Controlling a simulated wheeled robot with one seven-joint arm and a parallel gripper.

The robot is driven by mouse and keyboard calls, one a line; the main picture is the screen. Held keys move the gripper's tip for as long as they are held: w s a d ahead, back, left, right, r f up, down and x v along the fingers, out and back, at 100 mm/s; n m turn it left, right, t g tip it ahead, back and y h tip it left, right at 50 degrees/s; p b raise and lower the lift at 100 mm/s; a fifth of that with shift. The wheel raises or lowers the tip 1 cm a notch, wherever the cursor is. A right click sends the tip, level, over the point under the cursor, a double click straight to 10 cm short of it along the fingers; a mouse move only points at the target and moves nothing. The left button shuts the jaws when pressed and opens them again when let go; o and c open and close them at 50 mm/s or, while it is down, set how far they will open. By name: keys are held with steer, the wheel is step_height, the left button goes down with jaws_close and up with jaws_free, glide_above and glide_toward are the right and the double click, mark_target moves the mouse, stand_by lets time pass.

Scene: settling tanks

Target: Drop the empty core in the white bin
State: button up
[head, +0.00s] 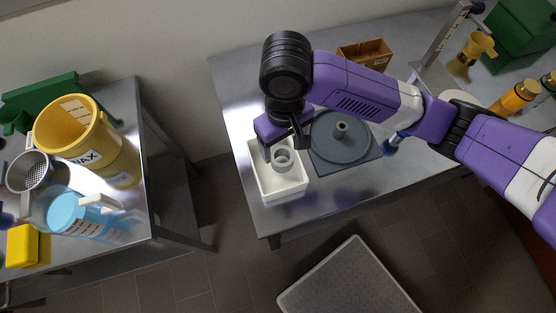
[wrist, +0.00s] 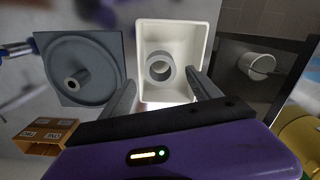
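The empty core (head: 283,160) is a short grey-white hollow ring. It shows inside the outline of the white bin (head: 284,196), a rectangular open box near the left edge of the bench. In the wrist view the core (wrist: 160,67) lies within the walls of the bin (wrist: 190,36), with its hole facing the camera. I cannot tell whether it rests on the bin floor. My gripper (head: 283,147) is above the bin, pointing down. In the wrist view its fingers (wrist: 161,80) are spread, with a gap on each side of the core.
A grey square plate with a round disc and a central post (head: 341,150) stands right of the bin. A cardboard box (head: 364,54) is behind. A left table holds a yellow jug (head: 72,130) and a blue jug (head: 75,212). A floor gap separates the tables.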

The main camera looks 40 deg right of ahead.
steer(key=shift+r, duration=0.1)
step_height(320, 180, up, 8)
steer(key=shift+f+p, duration=0.2)
steer(key=shift+p, duration=0.25)
stand_by(0.6)
